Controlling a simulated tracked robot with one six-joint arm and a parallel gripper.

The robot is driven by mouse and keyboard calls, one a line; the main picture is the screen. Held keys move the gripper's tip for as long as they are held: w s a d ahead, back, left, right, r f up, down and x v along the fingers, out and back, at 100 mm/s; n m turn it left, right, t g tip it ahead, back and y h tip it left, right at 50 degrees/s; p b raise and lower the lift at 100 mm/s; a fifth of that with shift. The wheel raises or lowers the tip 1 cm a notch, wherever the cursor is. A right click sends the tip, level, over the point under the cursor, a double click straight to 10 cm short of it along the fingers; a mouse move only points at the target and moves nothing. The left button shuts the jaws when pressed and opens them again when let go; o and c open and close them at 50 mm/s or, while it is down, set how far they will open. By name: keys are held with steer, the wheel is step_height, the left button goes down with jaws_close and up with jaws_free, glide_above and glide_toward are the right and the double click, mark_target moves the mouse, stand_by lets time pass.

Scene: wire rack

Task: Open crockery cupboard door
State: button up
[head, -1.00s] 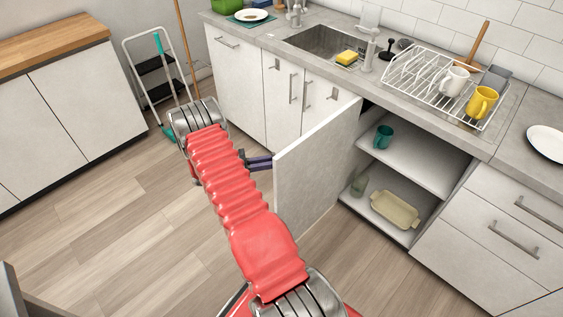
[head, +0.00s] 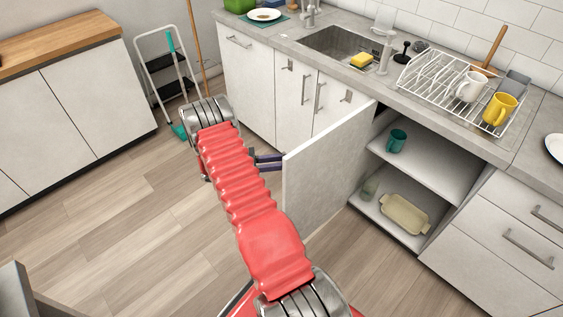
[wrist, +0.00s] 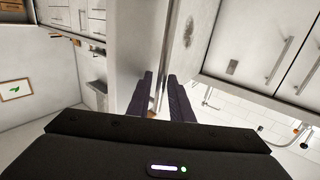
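The crockery cupboard door (head: 325,170) stands swung wide out from the cabinet, its inner side facing the head camera. Behind it the shelves show a teal mug (head: 396,141), a cream dish (head: 404,214) and a greenish glass (head: 369,188). My gripper (head: 270,162) is at the door's free edge, on its outer side; its fingertips are partly hidden by the door. In the wrist view my two dark fingers (wrist: 160,97) lie apart with a thin bright strip between them. I cannot tell whether they clamp it. The door's handle is not clearly visible.
A step stool (head: 165,70) stands at the back left. The floor (head: 150,230) left of the door is clear.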

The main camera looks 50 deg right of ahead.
steer(key=shift+o, duration=1)
steer(key=shift+d, duration=0.1)
steer(key=v, duration=1.4)
steer(key=shift+d+f, duration=0.1)
